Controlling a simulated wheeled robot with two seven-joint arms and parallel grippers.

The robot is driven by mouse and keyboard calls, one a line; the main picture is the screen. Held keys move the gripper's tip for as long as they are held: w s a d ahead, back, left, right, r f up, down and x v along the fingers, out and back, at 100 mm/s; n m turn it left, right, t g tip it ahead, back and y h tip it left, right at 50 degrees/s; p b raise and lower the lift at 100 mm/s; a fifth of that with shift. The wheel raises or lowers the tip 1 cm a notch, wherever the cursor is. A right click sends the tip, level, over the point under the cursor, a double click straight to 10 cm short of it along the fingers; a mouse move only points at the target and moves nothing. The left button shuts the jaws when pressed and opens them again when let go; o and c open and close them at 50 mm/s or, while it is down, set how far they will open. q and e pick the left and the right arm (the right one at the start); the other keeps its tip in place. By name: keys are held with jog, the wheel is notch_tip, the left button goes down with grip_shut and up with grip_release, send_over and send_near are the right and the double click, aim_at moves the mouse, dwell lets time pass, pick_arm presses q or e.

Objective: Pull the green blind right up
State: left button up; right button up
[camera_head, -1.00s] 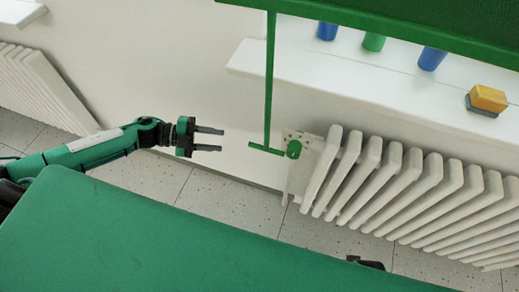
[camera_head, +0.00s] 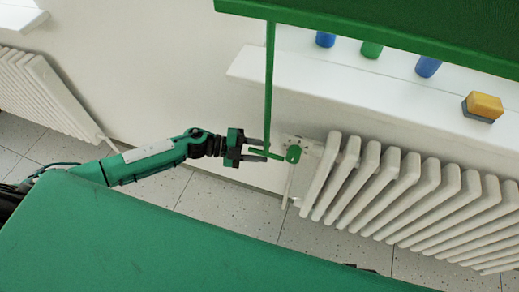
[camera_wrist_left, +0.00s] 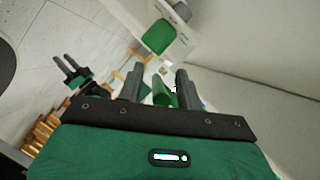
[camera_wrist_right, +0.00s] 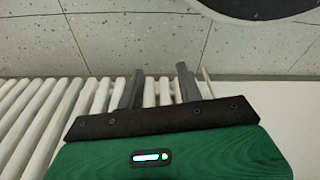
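The green blind (camera_head: 400,24) hangs across the top right of the head view, with its lower edge above the window sill. A green pull rod (camera_head: 269,85) hangs from its left end and ends in a green crossbar handle (camera_head: 266,153). My left gripper (camera_head: 266,150) is open, with its fingers reaching either side of the handle's left part. In the left wrist view a green piece of the handle (camera_wrist_left: 163,93) shows between the two spread fingers. My right gripper (camera_wrist_right: 158,88) is open and empty in the right wrist view, in front of radiator ribs.
Another radiator (camera_head: 40,90) stands far left.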

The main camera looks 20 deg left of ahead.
pick_arm(q)
grip_shut()
